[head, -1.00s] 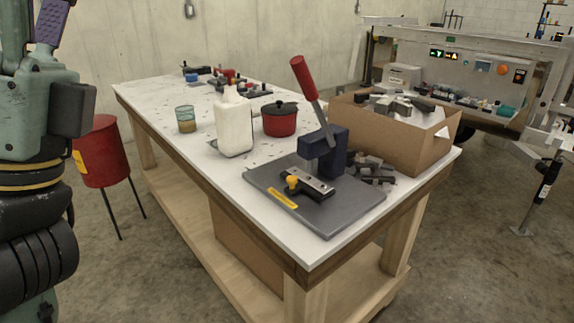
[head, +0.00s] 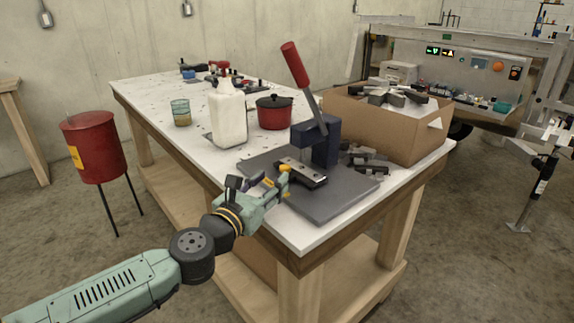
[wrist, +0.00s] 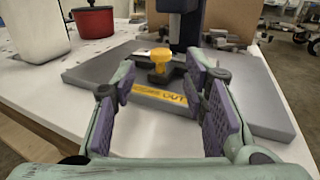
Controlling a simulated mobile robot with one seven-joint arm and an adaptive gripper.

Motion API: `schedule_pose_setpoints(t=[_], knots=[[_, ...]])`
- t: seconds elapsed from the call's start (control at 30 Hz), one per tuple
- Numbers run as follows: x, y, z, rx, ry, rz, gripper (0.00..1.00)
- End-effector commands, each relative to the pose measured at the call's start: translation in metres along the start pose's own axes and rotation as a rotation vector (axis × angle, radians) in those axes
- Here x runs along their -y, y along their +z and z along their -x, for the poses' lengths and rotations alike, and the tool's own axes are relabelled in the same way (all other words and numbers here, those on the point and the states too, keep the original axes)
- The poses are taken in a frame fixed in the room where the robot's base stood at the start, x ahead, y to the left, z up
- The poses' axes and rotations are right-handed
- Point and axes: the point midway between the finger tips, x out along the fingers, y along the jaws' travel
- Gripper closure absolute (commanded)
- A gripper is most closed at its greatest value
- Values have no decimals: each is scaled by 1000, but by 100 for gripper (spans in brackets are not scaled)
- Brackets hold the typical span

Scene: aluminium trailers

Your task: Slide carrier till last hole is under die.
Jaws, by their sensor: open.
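A hand press with a blue body (head: 316,138) and a raised red-handled lever (head: 296,64) stands on a grey base plate (head: 345,196) near the table's front corner. The carrier (head: 303,172), a flat metal strip in a dark guide, lies under the press head. Its yellow knob (head: 285,168) is at the near left end; in the wrist view the knob (wrist: 161,58) stands just beyond my fingertips. My gripper (head: 272,186) is open and empty at the plate's near left edge, its purple pads (wrist: 165,95) either side of a yellow label. The die and the carrier's holes cannot be made out clearly.
A white jug (head: 228,115), a red pot (head: 274,113) and a glass (head: 181,112) stand behind the press on the table. A cardboard box (head: 385,125) of metal parts is at the right, with dark blocks (head: 366,160) beside the press.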

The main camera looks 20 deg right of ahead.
Motion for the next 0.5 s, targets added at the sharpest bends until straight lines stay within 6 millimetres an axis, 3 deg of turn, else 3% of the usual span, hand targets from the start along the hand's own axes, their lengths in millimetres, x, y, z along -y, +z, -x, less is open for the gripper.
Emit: schedule_pose_setpoints(t=[0.2,0.5], knots=[[2,3,-44,1,-4,3,60],[1,2,-77,1,-1,3,60]])
